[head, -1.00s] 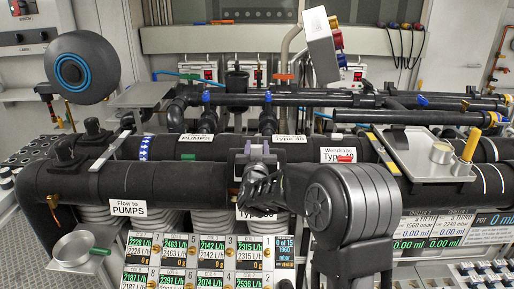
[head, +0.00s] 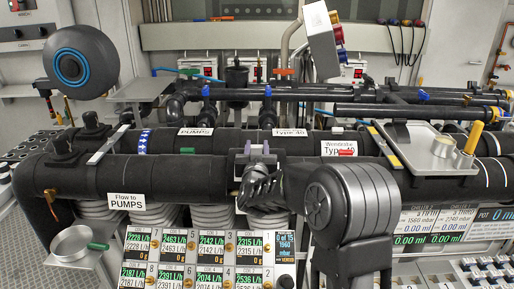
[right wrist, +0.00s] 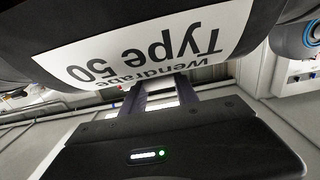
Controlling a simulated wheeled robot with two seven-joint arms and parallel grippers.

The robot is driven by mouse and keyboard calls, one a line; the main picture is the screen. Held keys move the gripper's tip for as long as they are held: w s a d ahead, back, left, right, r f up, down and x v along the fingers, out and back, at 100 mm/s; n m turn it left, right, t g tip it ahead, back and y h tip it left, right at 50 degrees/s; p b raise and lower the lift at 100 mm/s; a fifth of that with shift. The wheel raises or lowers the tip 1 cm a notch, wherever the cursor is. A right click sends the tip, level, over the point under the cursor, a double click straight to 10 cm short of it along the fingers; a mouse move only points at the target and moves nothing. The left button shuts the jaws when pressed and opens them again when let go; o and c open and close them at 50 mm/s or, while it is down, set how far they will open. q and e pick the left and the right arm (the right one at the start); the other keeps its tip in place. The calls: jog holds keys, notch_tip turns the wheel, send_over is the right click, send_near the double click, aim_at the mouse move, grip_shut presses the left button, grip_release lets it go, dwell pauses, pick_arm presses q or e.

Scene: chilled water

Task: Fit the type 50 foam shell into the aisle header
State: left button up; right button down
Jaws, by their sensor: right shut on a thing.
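The type 50 foam shell (right wrist: 160,40) is black, with a white label that reads upside down in the right wrist view. My right gripper (head: 256,155) is shut on it; its fingers (right wrist: 160,93) meet the shell beside the label. In the head view the wrist and forearm hide much of the shell. The front header (head: 150,178), a thick black pipe labelled "Flow to PUMPS", runs left to right there; I take it as the aisle header. I cannot tell whether the shell touches the header or is seated in it. My left gripper is not in view.
A grey tray (head: 440,160) sits over the pipes at right. A round metal dish (head: 72,243) is at left front. Flow displays (head: 195,262) fill the front.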

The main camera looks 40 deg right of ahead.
jog(key=shift+f+b, duration=1.15)
jog(key=shift+f, duration=0.2)
jog(key=c, duration=0.9)
grip_release()
jog(key=shift+o, duration=0.2)
jog(key=shift+s+a, duration=0.2)
jog(key=shift+s, duration=0.1)
jog(key=v, duration=0.7)
jog(key=shift+b, duration=0.45)
jog(key=shift+s+a, duration=0.1)
